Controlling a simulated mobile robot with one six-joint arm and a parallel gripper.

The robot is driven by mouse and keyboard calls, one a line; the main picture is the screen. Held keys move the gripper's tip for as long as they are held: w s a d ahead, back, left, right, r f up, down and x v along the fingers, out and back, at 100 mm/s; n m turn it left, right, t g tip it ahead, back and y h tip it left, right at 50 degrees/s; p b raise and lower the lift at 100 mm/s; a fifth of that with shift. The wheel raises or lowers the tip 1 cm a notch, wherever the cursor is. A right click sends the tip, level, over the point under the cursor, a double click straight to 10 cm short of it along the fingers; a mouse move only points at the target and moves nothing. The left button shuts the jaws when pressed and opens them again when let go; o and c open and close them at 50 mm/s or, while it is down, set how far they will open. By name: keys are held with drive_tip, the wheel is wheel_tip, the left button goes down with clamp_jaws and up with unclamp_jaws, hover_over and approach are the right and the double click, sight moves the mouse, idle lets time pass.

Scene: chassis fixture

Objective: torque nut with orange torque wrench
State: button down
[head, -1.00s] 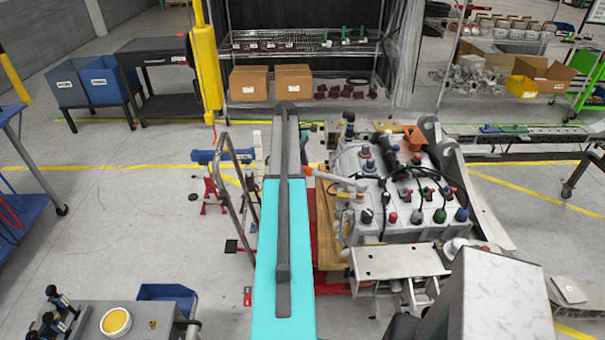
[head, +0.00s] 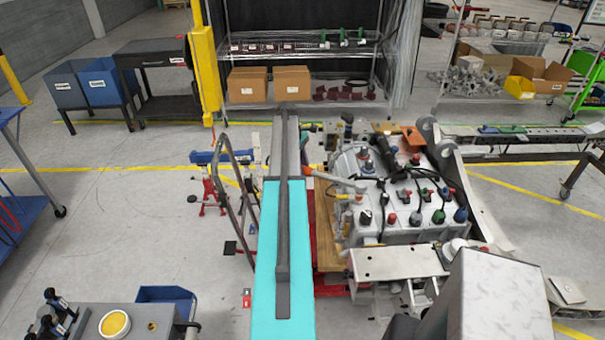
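A long orange bar with a grey end, which looks like the orange torque wrench (head: 325,175), shows just right of my teal arm link in the head view. It lies roughly level, and its right end reaches the left side of the grey chassis unit (head: 405,225). Its left end is hidden behind my arm. I cannot make out the nut; the joint at the wrench's right end is too small to read. My gripper is not visible, and my arm link covers the area left of the wrench.
A wooden board (head: 328,235) stands left of the chassis unit. A metal bracket plate (head: 397,262) juts out in front. A grey tube frame (head: 238,190) and red stands (head: 210,195) are left of my arm. A cart (head: 90,325) is at lower left. Open floor lies further left.

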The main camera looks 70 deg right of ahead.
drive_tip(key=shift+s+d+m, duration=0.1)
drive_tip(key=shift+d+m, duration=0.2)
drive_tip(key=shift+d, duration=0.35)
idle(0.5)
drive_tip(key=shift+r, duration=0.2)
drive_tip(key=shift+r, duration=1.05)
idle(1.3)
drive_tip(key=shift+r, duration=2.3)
